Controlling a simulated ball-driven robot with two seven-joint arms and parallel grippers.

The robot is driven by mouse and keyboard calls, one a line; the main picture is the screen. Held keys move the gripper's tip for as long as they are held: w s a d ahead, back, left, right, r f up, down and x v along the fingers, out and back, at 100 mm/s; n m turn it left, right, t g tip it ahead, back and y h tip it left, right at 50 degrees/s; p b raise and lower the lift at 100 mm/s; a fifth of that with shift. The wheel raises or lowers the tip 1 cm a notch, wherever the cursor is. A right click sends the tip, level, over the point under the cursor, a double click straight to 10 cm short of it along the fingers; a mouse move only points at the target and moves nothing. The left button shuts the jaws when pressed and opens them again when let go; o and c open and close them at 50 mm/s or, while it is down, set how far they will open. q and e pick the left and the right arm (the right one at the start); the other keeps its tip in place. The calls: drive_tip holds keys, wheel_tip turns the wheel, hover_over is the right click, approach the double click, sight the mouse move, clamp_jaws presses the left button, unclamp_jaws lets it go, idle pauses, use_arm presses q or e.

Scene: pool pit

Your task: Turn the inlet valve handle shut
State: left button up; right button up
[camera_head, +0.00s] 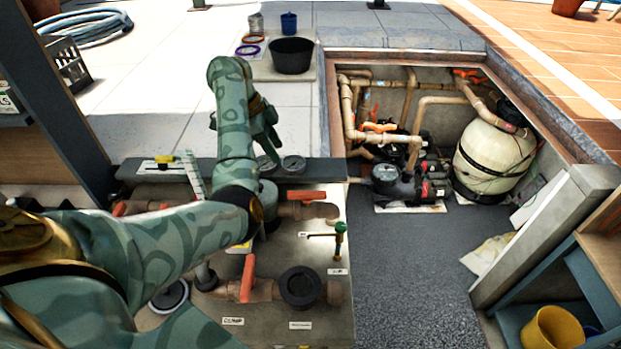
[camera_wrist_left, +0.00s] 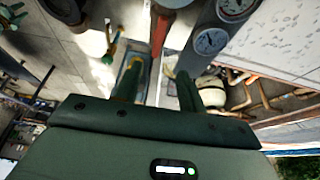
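My left gripper (camera_head: 268,142) hangs over the back of the valve bench, above the gauges. In the left wrist view its two fingers (camera_wrist_left: 160,88) stand apart with a gap between them. A red handle (camera_wrist_left: 160,32) shows beyond that gap, apart from the fingers. On the bench, one orange handle (camera_head: 306,195) sits on a pipe right of my arm. Another orange handle (camera_head: 247,278) stands upright on the front pipe, and a third (camera_head: 120,208) shows at the left. I cannot tell which is the inlet valve; labels are too small to read. My right gripper is out of view.
A small green tap (camera_head: 340,235) stands at the bench's right side. Round gauges (camera_head: 293,164) line its back bar. Right of it lies the pit with pipes, a pump (camera_head: 400,185) and a cream tank (camera_head: 495,155). A black bucket (camera_head: 291,58) stands behind.

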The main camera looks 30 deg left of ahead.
use_arm(q)
drive_tip(key=b, duration=0.7)
approach(303, 192)
drive_tip(key=b+x, duration=0.3)
drive_tip(key=x, duration=0.4)
drive_tip(key=shift+d+f, duration=0.1)
drive_tip(key=shift+f, duration=0.3)
drive_tip(key=shift+d+f, duration=0.15)
drive_tip(key=shift+f, duration=0.2)
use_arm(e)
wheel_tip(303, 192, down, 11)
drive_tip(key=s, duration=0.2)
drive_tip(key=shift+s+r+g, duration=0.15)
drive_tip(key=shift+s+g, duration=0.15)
use_arm(q)
clamp_jaws()
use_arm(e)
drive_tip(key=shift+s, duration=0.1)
